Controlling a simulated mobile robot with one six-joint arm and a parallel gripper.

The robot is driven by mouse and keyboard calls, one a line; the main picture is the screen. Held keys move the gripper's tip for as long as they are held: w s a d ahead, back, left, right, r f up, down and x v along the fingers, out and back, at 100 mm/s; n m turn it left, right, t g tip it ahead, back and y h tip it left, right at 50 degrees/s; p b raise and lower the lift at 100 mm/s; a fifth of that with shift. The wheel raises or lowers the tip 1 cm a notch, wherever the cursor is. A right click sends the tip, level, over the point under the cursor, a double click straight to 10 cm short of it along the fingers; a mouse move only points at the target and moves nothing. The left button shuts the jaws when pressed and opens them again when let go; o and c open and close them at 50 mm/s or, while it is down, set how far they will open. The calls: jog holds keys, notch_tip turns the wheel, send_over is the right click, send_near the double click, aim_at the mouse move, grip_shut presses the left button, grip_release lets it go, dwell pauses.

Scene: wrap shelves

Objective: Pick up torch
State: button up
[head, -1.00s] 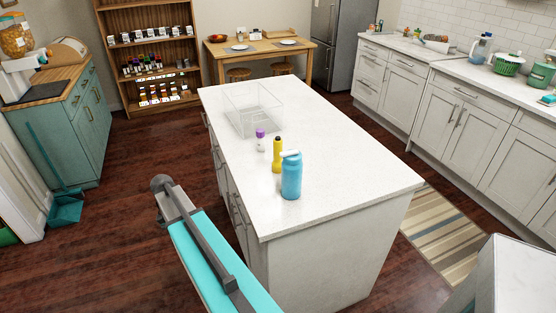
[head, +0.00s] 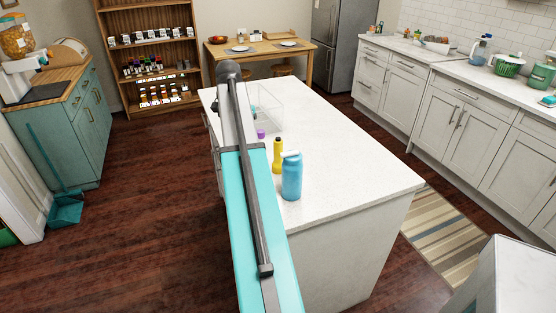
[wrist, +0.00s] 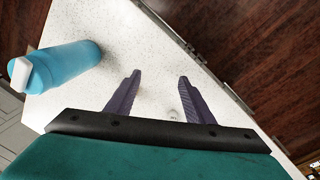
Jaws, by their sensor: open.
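The torch (head: 278,155), yellow with a dark top, stands upright on the white island counter (head: 345,150), just behind and left of a blue bottle (head: 291,178). I cannot make out the torch in the wrist view. My gripper (wrist: 159,75) is open over the counter, its two dark fingers apart and nothing held between the tips. The blue bottle shows to the left of the fingers in the wrist view (wrist: 68,66). My gripper is not visible in the head view, where my arm covers part of the island.
A purple-capped container (head: 261,134) stands left of the torch, partly hidden by my arm. A clear open bin (head: 267,105) is behind it, also partly covered. A small pale thing (wrist: 173,115) lies low between the fingers, unclear. The island's right side is clear.

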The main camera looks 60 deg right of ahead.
notch_tip(320, 180, up, 9)
jog(key=m+h, duration=0.1)
jog(key=m, duration=0.1)
send_over(278, 138)
jog(key=a, duration=0.1)
jog(key=shift+w+a+f+t, duration=0.1)
jog(key=shift+w+t, duration=0.2)
jog(key=shift+t, duration=0.1)
jog(key=shift+s, duration=0.2)
jog(key=shift+f, duration=0.1)
jog(key=shift+s+d+f+p, duration=0.1)
jog(key=shift+d+f+p, duration=0.15)
jog(key=shift+f, duration=1.15)
jog(key=shift+w+d+f+p, duration=0.1)
jog(key=shift+d+f+p, duration=0.15)
jog(key=shift+f, duration=1.15)
jog(key=shift+s+d+f+p, duration=0.15)
jog(key=shift+f+p, duration=0.15)
jog(key=shift+f, duration=1.1)
jog(key=shift+f, duration=0.15)
jog(key=shift+d+f+p, duration=0.15)
jog(key=shift+f+p, duration=0.4)
jog(key=shift+f, duration=0.7)
jog(key=shift+d+f+p, duration=0.15)
jog(key=shift+f+p, duration=0.35)
jog(key=shift+f, duration=0.7)
